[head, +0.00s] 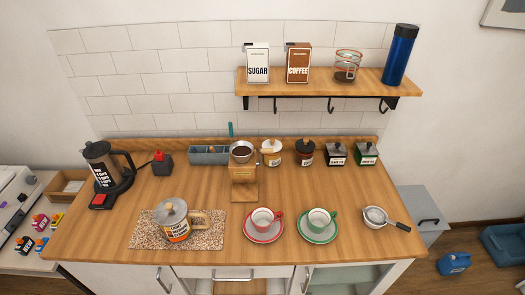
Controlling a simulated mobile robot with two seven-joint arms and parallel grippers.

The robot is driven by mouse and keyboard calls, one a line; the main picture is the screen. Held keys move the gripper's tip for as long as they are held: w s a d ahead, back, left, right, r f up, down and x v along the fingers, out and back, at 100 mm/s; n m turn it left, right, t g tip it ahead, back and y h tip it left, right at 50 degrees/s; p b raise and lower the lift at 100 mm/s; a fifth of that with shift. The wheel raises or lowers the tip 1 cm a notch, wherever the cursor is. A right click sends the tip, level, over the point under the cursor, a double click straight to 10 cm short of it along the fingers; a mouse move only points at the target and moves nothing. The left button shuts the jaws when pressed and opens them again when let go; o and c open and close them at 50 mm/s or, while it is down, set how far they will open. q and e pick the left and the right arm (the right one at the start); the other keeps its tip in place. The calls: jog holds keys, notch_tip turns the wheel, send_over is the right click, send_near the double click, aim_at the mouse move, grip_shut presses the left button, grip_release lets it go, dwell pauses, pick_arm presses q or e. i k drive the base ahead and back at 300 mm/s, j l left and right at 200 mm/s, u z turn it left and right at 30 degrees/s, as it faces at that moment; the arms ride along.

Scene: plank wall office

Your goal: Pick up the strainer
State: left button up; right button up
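The strainer (376,216) lies on the wooden counter near its right end. It has a round mesh bowl, and its dark handle (400,226) points right and slightly toward the front, near the counter's right edge. Neither of my grippers is in the head view.
The counter (330,185) holds a red cup (262,218) and a green cup (318,220) on saucers, left of the strainer. Jars (337,154) stand along the back, below a wall shelf (330,84). A pot (176,222) sits on a speckled mat. The counter behind the strainer is clear.

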aim_at(375, 215)
jog(key=l+z, duration=0.1)
jog(key=z, duration=0.25)
jog(key=l+z, duration=0.1)
jog(key=z, duration=0.25)
jog(key=l+z, duration=0.1)
jog(key=z, duration=0.2)
